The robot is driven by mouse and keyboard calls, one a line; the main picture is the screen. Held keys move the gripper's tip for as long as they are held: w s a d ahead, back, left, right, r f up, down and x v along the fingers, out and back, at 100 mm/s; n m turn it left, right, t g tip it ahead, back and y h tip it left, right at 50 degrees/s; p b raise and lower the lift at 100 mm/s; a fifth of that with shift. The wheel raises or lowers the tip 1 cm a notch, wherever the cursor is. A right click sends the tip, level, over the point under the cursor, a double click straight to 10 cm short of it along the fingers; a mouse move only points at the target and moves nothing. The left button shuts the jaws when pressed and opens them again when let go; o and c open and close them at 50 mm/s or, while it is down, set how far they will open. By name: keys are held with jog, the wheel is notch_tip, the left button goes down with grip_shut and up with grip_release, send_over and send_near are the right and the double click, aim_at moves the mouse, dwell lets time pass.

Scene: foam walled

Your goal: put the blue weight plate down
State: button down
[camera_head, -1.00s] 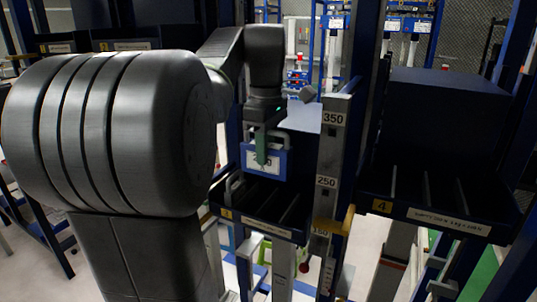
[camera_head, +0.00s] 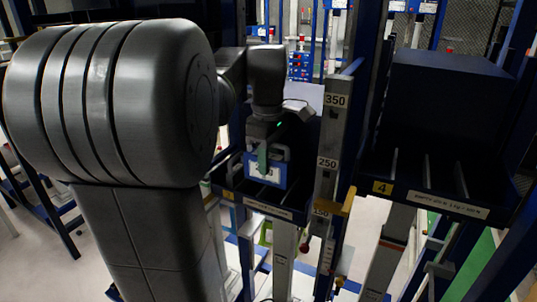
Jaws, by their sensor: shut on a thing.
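The blue weight plate (camera_head: 280,177) hangs upright with a pale label on its front. My gripper (camera_head: 263,158) is shut on its upper edge from above. The plate is over a dark divided tray (camera_head: 227,190) on the near rack, and its lower part reaches down close to the slots. I cannot tell whether it touches the tray floor or a divider. My gripper hides part of the plate's top and label.
A grey post (camera_head: 331,130) marked 350 and 250 stands just right of the tray. Another divided tray (camera_head: 435,209), marked 4, is further right, with a large dark block (camera_head: 445,90) behind it. Blue rack frames stand around.

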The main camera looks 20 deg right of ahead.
jog(key=shift+f, duration=0.1)
jog(key=c, duration=1)
grip_release()
notch_tip(320, 180, up, 12)
jog(key=shift+r, duration=0.15)
